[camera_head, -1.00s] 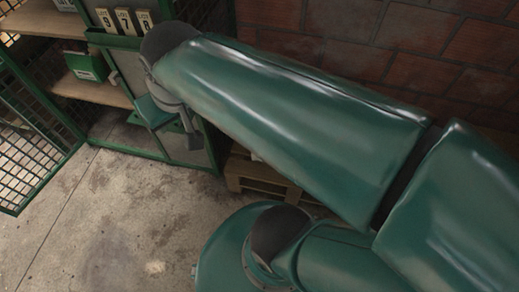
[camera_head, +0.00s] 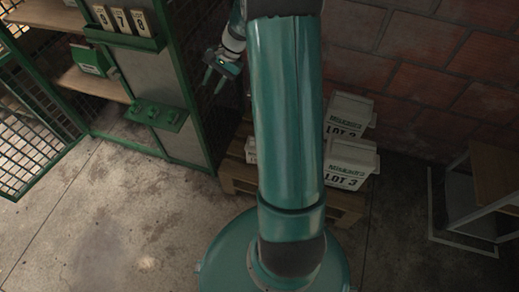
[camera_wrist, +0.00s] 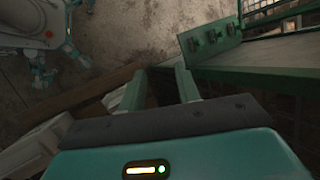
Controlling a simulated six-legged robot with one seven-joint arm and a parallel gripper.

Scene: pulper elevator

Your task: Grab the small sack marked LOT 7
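Three small cream sacks with dark number patches stand in a green tray (camera_head: 125,40) on the cabinet in the head view. The middle one appears to read 7, the small LOT 7 sack (camera_head: 121,20); the print is small. My gripper (camera_head: 217,82) is right of and below that tray, apart from it, near the cabinet's right side. In the wrist view, my gripper's two fingers (camera_wrist: 161,84) are spread with nothing held between them. The LOT 7 sack does not show in the wrist view.
White packages marked LOT 2 (camera_head: 345,117) and LOT 3 (camera_head: 349,163) stand on a wooden pallet (camera_head: 240,181), partly behind my arm. A green panel with knobs (camera_head: 157,116) juts from the cabinet front. An open mesh door (camera_head: 30,125) stands left. Floor before the cabinet is clear.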

